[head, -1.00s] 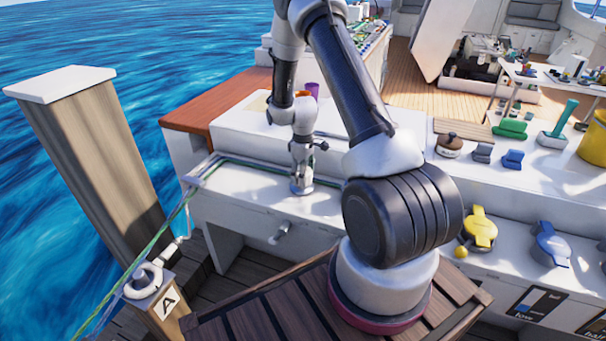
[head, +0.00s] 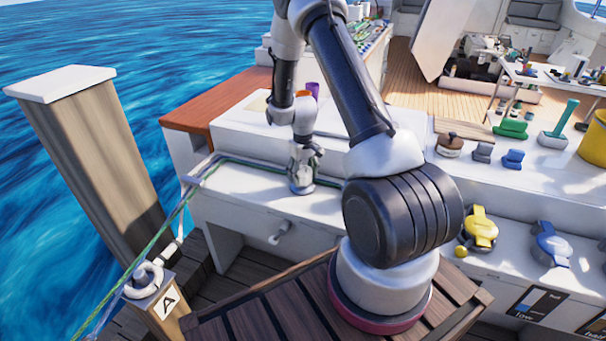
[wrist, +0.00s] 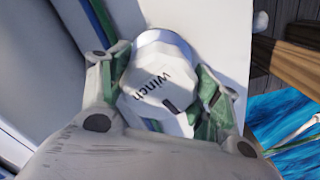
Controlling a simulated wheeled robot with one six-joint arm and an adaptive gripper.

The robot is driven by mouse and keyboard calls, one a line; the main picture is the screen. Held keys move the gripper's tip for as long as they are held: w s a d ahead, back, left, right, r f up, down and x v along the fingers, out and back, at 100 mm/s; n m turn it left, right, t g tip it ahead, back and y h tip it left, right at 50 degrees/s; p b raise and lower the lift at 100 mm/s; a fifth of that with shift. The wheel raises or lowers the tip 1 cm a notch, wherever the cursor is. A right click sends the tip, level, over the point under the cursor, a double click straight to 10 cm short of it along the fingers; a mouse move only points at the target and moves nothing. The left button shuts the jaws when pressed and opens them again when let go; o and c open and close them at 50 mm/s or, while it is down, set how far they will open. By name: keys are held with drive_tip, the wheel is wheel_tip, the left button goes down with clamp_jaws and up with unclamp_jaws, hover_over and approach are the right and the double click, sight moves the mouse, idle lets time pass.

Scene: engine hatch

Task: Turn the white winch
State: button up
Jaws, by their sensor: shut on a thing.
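The white winch (wrist: 158,82) fills the middle of the wrist view, with the word "winch" and a dark mark on its top. My gripper (wrist: 157,95) has one green-padded finger on each side of the winch and is shut on it. In the head view my gripper (head: 303,168) points down at the winch's metal base (head: 301,187), on the white ledge. The winch's upper part is mostly hidden behind the fingers there.
Yellow (head: 481,230) and blue (head: 551,243) cleat-like parts sit on the right. Water lies at left.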

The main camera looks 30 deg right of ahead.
sight(303, 170)
drive_tip(key=shift+m, duration=0.6)
drive_tip(key=o, duration=1)
wheel_tip(303, 170, up, 12)
idle(0.5)
